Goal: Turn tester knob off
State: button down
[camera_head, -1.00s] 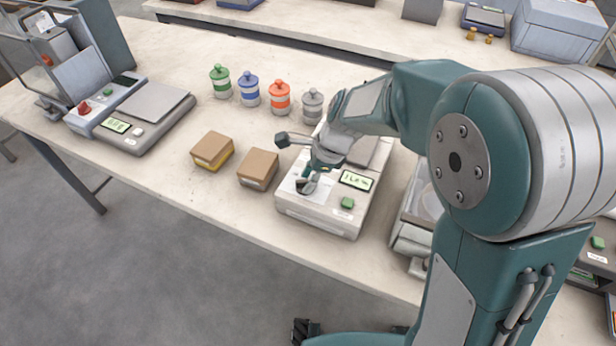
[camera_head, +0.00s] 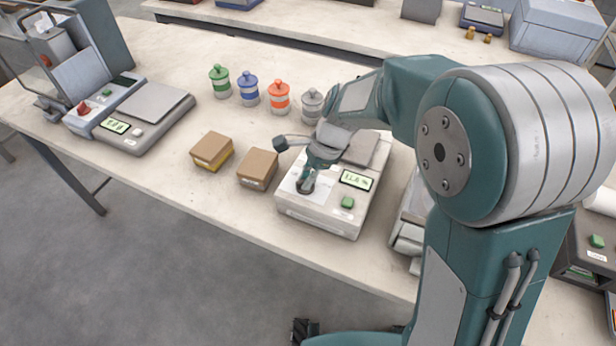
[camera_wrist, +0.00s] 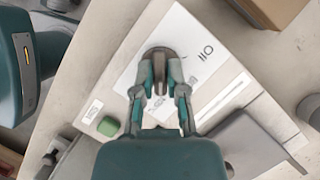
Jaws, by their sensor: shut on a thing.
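The tester (camera_head: 318,213) is a white box on the front bench, with a lit green display (camera_head: 356,181), a green button (camera_head: 347,202) and a grey plate (camera_head: 364,148). Its knob (camera_wrist: 157,53) is a round dark grey dial with a raised bar, seen in the wrist view on the white panel with printed marks beside it. My gripper (camera_head: 306,184) is over the left part of the tester. In the wrist view my gripper (camera_wrist: 160,88) has its two fingers on either side of the knob's bar, shut on it. The fingers hide part of the knob and the printing.
Two brown-topped boxes (camera_head: 258,168) stand left of the tester. Green, blue, orange and grey lidded jars (camera_head: 279,98) stand behind. A scale-like machine (camera_head: 145,118) is at the far left. Another machine stands close on the tester's right, partly behind my arm.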

jog(key=n, duration=0.2)
jog(key=n+g, duration=0.1)
jog(key=n+h, duration=0.1)
jog(key=n, duration=0.1)
jog(key=shift+a+n+g, duration=0.25)
jog(key=shift+n+g, duration=0.05)
jog(key=n+h, duration=0.1)
jog(key=n, duration=0.1)
jog(key=n+g+h, duration=0.1)
jog(key=n, duration=0.2)
jog(key=n+h, duration=0.2)
jog(key=n, duration=0.4)
jog(key=n+h, duration=0.1)
jog(key=n, duration=0.1)
jog(key=n+h, duration=0.1)
jog(key=n, duration=0.1)
jog(key=shift+s+n+t, duration=0.1)
jog(key=shift+n+t, duration=0.3)
jog(key=shift+n, duration=0.3)
jog(key=c, duration=0.7)
grip_release()
